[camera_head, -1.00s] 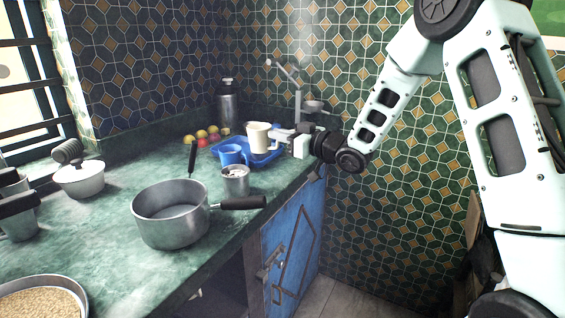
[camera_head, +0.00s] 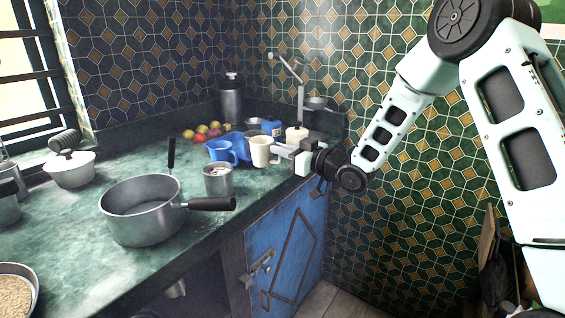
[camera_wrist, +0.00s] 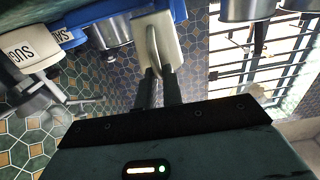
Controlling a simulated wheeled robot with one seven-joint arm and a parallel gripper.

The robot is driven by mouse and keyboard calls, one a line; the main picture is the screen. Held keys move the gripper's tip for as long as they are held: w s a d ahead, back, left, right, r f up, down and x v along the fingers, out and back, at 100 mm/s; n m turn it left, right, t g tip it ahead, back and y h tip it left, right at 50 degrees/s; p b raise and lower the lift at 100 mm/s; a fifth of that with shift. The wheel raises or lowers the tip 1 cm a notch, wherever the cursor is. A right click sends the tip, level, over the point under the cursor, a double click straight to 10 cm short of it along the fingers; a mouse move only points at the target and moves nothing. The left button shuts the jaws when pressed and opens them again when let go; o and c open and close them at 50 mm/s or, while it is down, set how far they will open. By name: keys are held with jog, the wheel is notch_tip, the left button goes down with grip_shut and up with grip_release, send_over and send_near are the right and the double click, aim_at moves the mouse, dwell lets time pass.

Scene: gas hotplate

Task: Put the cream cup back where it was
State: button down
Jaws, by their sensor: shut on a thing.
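The cream cup (camera_head: 261,152) is upright at the right end of the counter, just right of a blue mug (camera_head: 222,150). My gripper (camera_head: 281,153) reaches in from the right and is shut on the cup's handle side. In the wrist view the cup (camera_wrist: 163,28) shows upside down at the top of the picture, with the fingers (camera_wrist: 158,76) closed on its handle. I cannot tell whether the cup's base touches the counter.
A blue tray (camera_wrist: 82,18) holds labelled jars, including a sugar jar (camera_wrist: 25,50). A metal cup (camera_head: 217,181) and a saucepan (camera_head: 140,212) stand to the left. Fruit (camera_head: 201,133) and a metal flask (camera_head: 231,100) are behind. Tiled wall closes the right side.

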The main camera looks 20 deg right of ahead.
jog(key=shift+f, duration=1.55)
jog(key=shift+f, duration=0.1)
jog(key=shift+f+b, duration=0.15)
jog(key=shift+b, duration=0.15)
jog(key=c, duration=1.5)
grip_release()
jog(key=shift+c, duration=0.2)
jog(key=shift+r, duration=0.2)
